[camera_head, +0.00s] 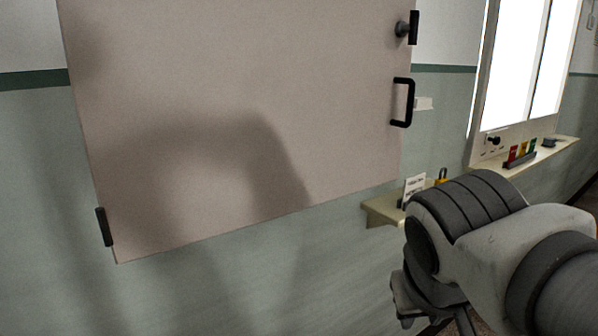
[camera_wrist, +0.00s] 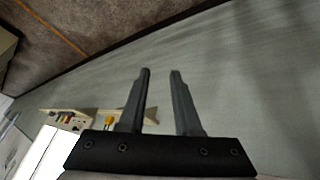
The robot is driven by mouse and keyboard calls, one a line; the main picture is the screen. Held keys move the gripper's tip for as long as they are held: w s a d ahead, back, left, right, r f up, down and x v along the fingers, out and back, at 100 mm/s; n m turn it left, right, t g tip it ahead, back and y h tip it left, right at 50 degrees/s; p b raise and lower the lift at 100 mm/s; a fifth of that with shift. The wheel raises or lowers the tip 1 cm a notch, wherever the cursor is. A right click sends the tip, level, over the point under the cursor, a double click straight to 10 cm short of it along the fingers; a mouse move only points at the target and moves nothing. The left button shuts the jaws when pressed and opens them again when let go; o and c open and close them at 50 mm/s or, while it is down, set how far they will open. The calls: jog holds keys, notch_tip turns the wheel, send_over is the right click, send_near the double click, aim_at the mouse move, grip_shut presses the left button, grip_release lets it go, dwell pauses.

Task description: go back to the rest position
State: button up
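My gripper (camera_wrist: 160,72) shows in the wrist view with its two dark fingers apart and nothing between them. The wall and floor lie beyond the fingers, and no object touches them. In the head view my arm comes in from the lower right, and the fingers cannot be made out clearly there.
A large beige cabinet door (camera_head: 230,110) with a black handle (camera_head: 402,103) fills the head view's middle. A small shelf (camera_head: 380,208) with a card and a yellow padlock (camera_head: 442,175) sits behind my arm. A ledge (camera_head: 540,157) with coloured items lies right, under a bright window.

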jog(key=s+f+y, duration=0.2)
jog(key=s+f, duration=0.2)
jog(key=f, duration=0.1)
notch_tip(320, 180, up, 15)
jog(key=a+p, duration=0.1)
jog(key=p, duration=1.4)
jog(key=shift+w+r, duration=0.15)
jog(key=shift+w, duration=0.15)
